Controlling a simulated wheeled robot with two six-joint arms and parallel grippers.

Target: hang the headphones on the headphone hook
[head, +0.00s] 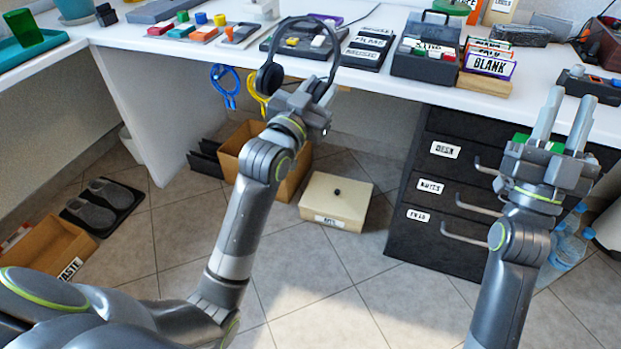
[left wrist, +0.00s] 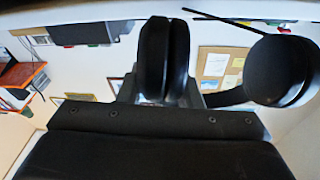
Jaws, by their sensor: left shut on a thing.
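The black headphones (head: 269,78) are in my left gripper (head: 312,94), just in front of the desk's front edge, with the headband arching up over the desktop. In the left wrist view one ear cup (left wrist: 164,60) is at the jaws and the other cup (left wrist: 280,70) is out to the right. The left gripper is shut on the headphones. A blue looped item (head: 225,88) and a yellow one (head: 257,95) hang below the desk edge, left of the gripper. I cannot make out the headphone hook. My right gripper (head: 571,108) is open and empty before the dark drawers.
The white desk (head: 400,82) carries colored blocks, black trays and a dark file box (head: 425,62). Below stand an open cardboard box (head: 243,140), a lidded cream box (head: 335,200) and the black drawer cabinet (head: 420,240) with protruding handles. The floor between is mostly clear.

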